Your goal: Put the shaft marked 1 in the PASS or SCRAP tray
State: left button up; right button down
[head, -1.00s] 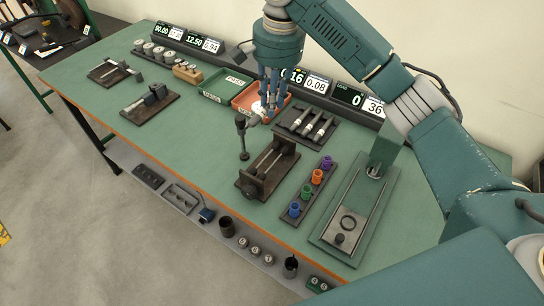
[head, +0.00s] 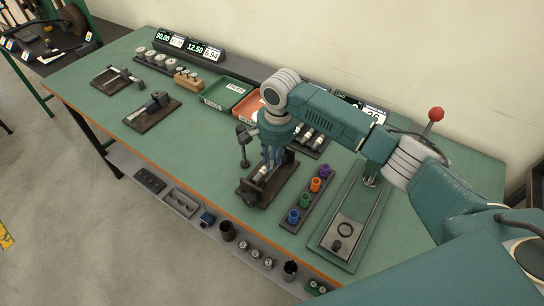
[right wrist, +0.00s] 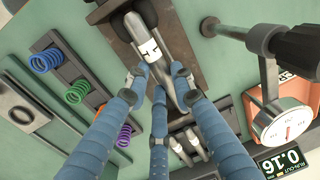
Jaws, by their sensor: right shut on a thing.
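My right gripper (head: 268,168) points down at the dark runout fixture (head: 249,194). It is shut on a steel shaft (head: 262,172) with a white label. In the right wrist view, the fingers (right wrist: 158,82) close around the shaft (right wrist: 149,46), which lies at the fixture (right wrist: 193,48); the label's mark is not readable. I cannot tell whether the shaft is clear of its supports. The green PASS tray (head: 213,102) stands at the back, with the orange tray (head: 241,117) right of it, partly hidden by my arm. My left gripper is not in view.
A dial gauge on a stand (head: 243,150) is close left of the gripper; its dial (right wrist: 285,122) shows in the wrist view. A rack with more shafts (head: 322,150) lies behind. Coloured springs (head: 304,200) and a press with a red-knobbed lever (head: 436,114) are to the right.

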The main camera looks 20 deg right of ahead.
jog(key=shift+f, duration=0.25)
jog(key=c, duration=1.5)
grip_release()
jog(key=shift+s+f, duration=0.1)
jog(key=shift+f, duration=0.05)
